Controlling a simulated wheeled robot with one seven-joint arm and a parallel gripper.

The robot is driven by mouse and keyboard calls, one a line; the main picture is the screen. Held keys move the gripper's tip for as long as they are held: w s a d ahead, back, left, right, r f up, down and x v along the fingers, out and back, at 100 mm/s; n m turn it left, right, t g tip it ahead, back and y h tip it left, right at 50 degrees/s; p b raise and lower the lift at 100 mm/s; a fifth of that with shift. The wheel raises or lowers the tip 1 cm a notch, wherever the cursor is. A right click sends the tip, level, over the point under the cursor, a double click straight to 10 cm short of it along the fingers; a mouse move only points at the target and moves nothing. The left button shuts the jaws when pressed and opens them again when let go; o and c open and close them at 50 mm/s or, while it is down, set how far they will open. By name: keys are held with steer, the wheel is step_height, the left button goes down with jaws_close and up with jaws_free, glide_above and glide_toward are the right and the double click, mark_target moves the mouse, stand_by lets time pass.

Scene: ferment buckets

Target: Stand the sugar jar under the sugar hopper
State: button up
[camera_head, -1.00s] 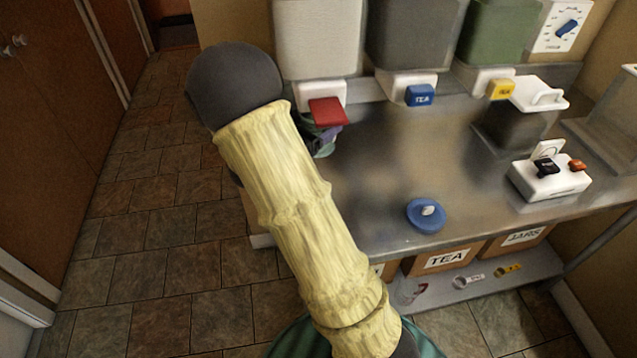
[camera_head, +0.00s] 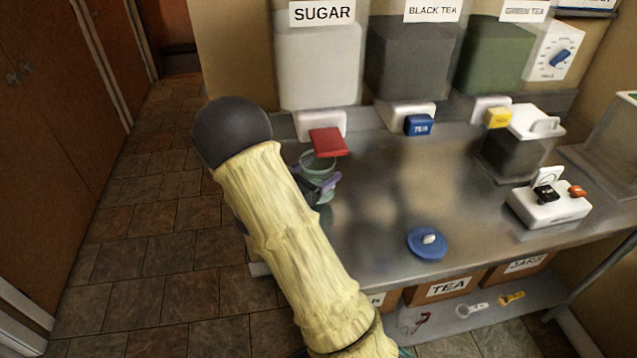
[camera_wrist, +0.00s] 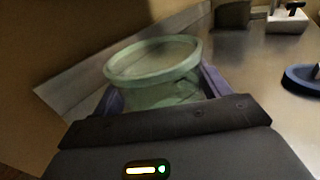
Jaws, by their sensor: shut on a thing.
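The sugar jar (camera_head: 318,163) is a greenish, see-through jar with an open round rim. It is below and slightly in front of the sugar hopper's red lever (camera_head: 328,142). The sugar hopper (camera_head: 319,68) is the pale bin labelled SUGAR at the left end of the bench. My gripper (camera_head: 325,188) is shut on the jar, with its purple fingers on either side; my arm hides part of it. In the wrist view the jar (camera_wrist: 155,75) sits upright between the fingers. Its base is hidden, so I cannot tell whether it touches the bench.
The black tea hopper (camera_head: 411,60) and green tea hopper (camera_head: 494,55) stand to the right. A blue lid (camera_head: 428,243) lies near the front edge of the steel bench (camera_head: 380,190). A white switch box (camera_head: 548,207) is at right. Middle bench is clear.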

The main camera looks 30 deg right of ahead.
steer(key=shift+s, duration=0.1)
steer(key=shift+d+f, duration=0.1)
steer(key=shift+f, duration=1.75)
steer(key=shift+f, duration=0.2)
steer(key=o, duration=1.2)
steer(key=shift+c, duration=0.2)
steer(key=shift+r, duration=0.25)
steer(key=shift+a+f, duration=0.15)
steer(key=shift+a, duration=0.15)
steer(key=b+v, duration=0.1)
steer(key=v, duration=1)
steer(key=shift+s+a+b, duration=0.1)
steer(key=shift+a+b, duration=0.1)
steer(key=shift+b, duration=0.1)
